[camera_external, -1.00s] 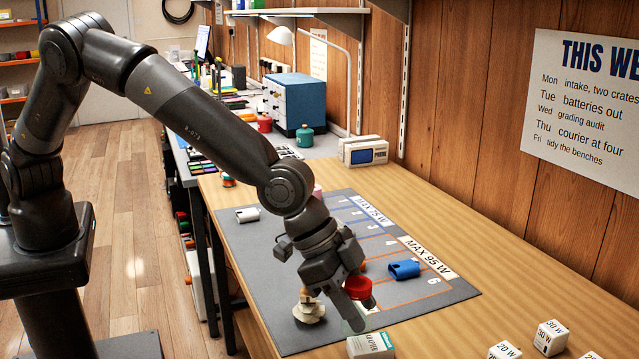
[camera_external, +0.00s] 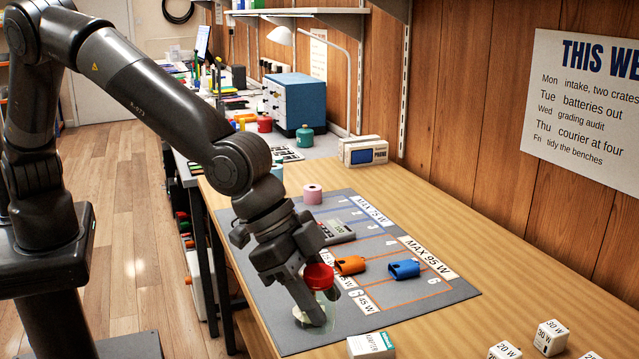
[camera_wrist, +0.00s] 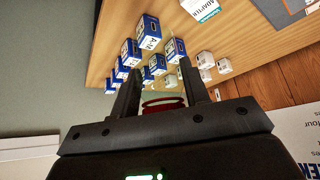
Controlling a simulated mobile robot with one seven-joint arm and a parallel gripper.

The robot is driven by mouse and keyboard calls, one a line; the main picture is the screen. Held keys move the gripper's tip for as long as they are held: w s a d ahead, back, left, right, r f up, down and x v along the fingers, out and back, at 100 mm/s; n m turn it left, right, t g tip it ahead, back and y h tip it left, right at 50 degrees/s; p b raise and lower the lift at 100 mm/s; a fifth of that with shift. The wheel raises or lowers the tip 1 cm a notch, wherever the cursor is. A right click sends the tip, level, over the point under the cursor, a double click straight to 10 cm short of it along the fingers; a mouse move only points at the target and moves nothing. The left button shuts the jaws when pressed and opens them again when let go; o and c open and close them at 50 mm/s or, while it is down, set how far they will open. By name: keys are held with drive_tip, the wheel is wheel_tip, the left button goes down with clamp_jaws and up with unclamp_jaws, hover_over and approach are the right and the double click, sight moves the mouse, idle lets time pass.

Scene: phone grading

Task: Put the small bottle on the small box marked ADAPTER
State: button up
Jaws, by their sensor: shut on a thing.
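My gripper (camera_external: 318,312) is over the near end of the grey mat, pointing down with its fingers tilted. It is shut on the small bottle, whose red part (camera_external: 318,277) shows beside the fingers. In the wrist view the bottle's red ring (camera_wrist: 163,104) is between the two fingers, with a pale, see-through part beyond it. The fingers hide much of the bottle. The small white box marked ADAPTER (camera_external: 371,346), with a teal edge, lies at the table's near edge, right of my gripper and apart from it. It also shows at the wrist view's top (camera_wrist: 203,9).
The grey mat (camera_external: 440,296) carries an orange holder (camera_external: 350,265), a blue holder (camera_external: 404,269), a calculator (camera_external: 337,231) and a pink roll (camera_external: 312,194). White wattage-marked boxes (camera_external: 551,337) stand at the near right. Bare wood lies between them and the ADAPTER box.

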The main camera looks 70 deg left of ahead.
drive_tip(key=w+f, duration=0.1)
drive_tip(key=w, duration=0.1)
drive_tip(key=w+a+f, duration=0.1)
drive_tip(key=w, duration=0.1)
drive_tip(key=w+f, duration=0.2)
drive_tip(key=shift+w+a+f, duration=0.1)
drive_tip(key=shift+w+a, duration=0.25)
drive_tip(key=shift+w, duration=0.05)
drive_tip(key=shift+f, duration=2)
drive_tip(key=shift+f, duration=0.1)
drive_tip(key=o, duration=1.1)
drive_tip(key=shift+s+a+r, duration=0.1)
drive_tip(key=shift+a+r, duration=0.1)
drive_tip(key=shift+r, duration=0.3)
drive_tip(key=v, duration=1.1)
